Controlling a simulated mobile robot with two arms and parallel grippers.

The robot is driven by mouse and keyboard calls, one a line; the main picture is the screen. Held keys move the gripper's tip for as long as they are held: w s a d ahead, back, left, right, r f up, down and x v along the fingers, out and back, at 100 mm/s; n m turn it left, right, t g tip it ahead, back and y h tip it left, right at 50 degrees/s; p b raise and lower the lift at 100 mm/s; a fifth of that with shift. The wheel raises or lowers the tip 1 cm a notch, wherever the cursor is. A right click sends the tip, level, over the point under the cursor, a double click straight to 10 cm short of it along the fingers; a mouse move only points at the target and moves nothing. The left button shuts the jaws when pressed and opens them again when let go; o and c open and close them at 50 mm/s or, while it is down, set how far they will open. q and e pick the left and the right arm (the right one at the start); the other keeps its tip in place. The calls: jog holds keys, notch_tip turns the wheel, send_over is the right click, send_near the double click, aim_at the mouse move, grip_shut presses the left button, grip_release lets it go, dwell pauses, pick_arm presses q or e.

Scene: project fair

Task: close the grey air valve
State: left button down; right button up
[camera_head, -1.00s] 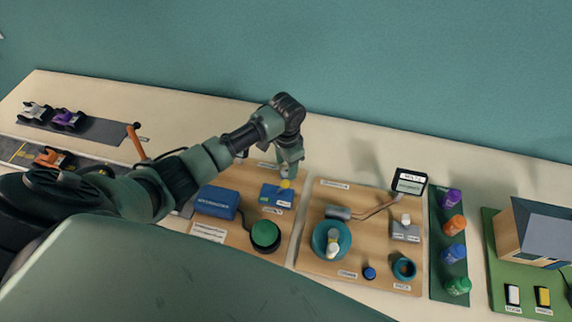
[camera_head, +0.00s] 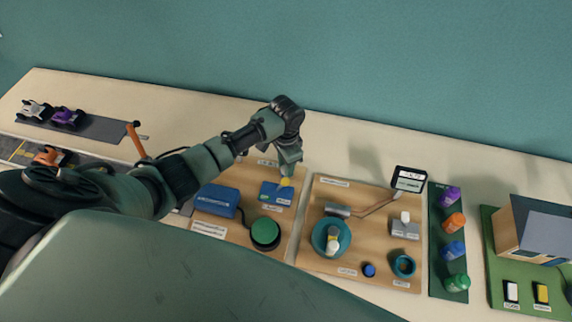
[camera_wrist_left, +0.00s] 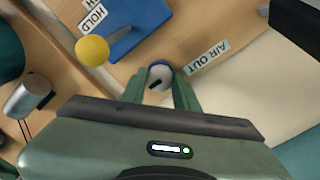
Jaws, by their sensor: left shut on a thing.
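The grey air valve (camera_wrist_left: 160,76) shows in the left wrist view as a small round knob with a dark pointer mark, beside the "AIR OUT" label (camera_wrist_left: 208,57). My left gripper (camera_wrist_left: 159,86) has a finger on each side of the knob and is shut on it. In the head view my left gripper (camera_head: 288,168) reaches down at the back of the left wooden board (camera_head: 238,236) and hides the valve. My right gripper is in neither view.
A blue block with a yellow ball (camera_wrist_left: 92,51) and a "HOLD" label sits close to the valve. A blue box (camera_head: 216,200) and green button (camera_head: 265,231) are nearer. The right board holds a teal bowl (camera_head: 318,237).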

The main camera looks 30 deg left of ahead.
pick_arm(q)
jog(key=m, duration=1.3)
jog(key=shift+m+b, duration=0.45)
jog(key=shift+m, duration=1.75)
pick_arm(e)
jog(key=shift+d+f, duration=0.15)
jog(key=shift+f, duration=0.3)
pick_arm(q)
jog(key=c, duration=1.1)
grip_release()
jog(key=shift+o, duration=0.2)
